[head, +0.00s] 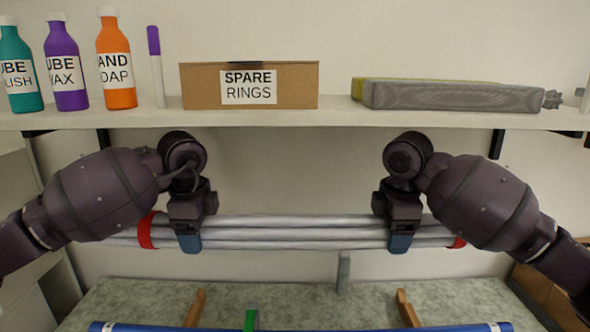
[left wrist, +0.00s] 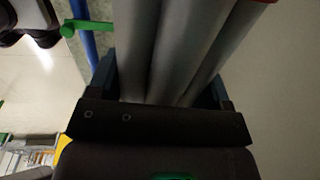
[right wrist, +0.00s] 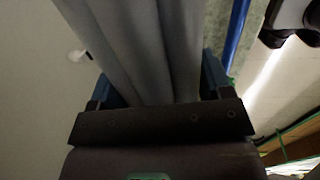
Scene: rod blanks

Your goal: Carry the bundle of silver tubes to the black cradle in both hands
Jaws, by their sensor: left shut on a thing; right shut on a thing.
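The bundle of silver tubes (head: 290,233) is held level in the air below the shelf, with a red band (head: 147,231) near its left end and another (head: 458,242) near its right end. My left gripper (head: 188,242) is shut on the bundle inside the left band. My right gripper (head: 400,242) is shut on it inside the right band. The tubes also show between the fingers in the left wrist view (left wrist: 175,50) and the right wrist view (right wrist: 145,50). I cannot make out a black cradle in any view.
A shelf (head: 300,119) above the arms bears bottles, a spare rings box (head: 245,86) and a grey bundle (head: 450,96). Below lie a mottled green surface (head: 290,292), wooden pegs (head: 195,307) (head: 407,308), a grey post (head: 343,273), a green post (head: 250,319) and a blue tube (head: 300,328).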

